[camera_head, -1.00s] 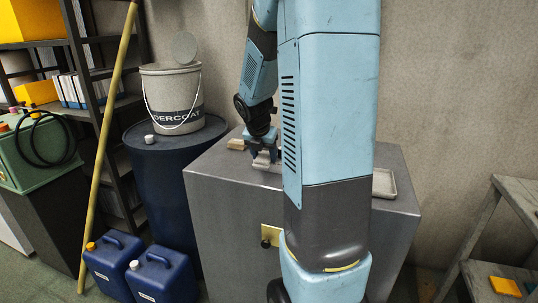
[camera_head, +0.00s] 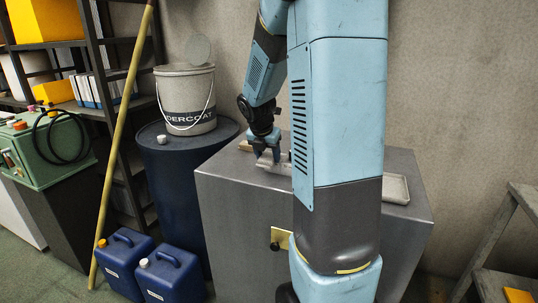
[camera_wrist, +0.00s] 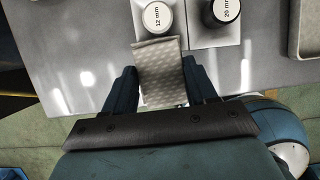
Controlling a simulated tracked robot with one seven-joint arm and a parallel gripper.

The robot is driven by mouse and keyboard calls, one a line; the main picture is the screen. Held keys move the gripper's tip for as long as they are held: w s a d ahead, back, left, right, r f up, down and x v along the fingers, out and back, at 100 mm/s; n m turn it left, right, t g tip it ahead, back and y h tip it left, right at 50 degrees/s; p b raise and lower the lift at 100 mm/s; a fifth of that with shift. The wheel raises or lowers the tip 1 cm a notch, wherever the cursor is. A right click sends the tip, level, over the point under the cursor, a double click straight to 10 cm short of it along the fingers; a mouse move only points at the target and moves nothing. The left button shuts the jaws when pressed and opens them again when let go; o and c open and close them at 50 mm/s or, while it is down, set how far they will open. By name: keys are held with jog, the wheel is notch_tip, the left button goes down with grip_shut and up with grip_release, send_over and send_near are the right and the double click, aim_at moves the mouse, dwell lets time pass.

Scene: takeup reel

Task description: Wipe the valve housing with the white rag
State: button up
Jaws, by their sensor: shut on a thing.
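My gripper (camera_head: 266,154) is low over the left part of the grey cabinet top. In the wrist view, my gripper (camera_wrist: 161,80) has its two dark fingers on either side of a pale patterned rag (camera_wrist: 161,66) and is shut on it. The rag hangs out past the fingertips, its far edge at a round white cap marked "12 mm" (camera_wrist: 157,18) on a white square base. A dark round piece marked "20 mm" (camera_wrist: 224,10) stands beside it on a similar base. I cannot tell which is the valve housing, or whether the rag touches it.
The grey cabinet (camera_head: 240,215) has a shallow tray (camera_head: 396,189) at its right end. A blue drum (camera_head: 172,195) with an undercoat bucket (camera_head: 186,98) stands to the left. Blue jerrycans (camera_head: 167,275) and a leaning pole (camera_head: 122,140) are nearby. A ladder (camera_head: 492,245) stands at right.

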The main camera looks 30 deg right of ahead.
jog(key=shift+f, duration=0.15)
jog(key=shift+s+d+f, duration=0.1)
jog(key=shift+s+d, duration=0.6)
jog(key=shift+s, duration=0.3)
jog(key=shift+s+d+r, duration=0.2)
jog(key=shift+s+d, duration=0.45)
jog(key=shift+s, duration=0.25)
jog(key=shift+f, duration=0.1)
jog(key=shift+s+d+f, duration=0.1)
jog(key=shift+s+d, duration=0.6)
jog(key=shift+s, duration=0.3)
jog(key=shift+w+a+r, duration=0.25)
jog(key=shift+w+a, duration=0.45)
jog(key=shift+w, duration=0.3)
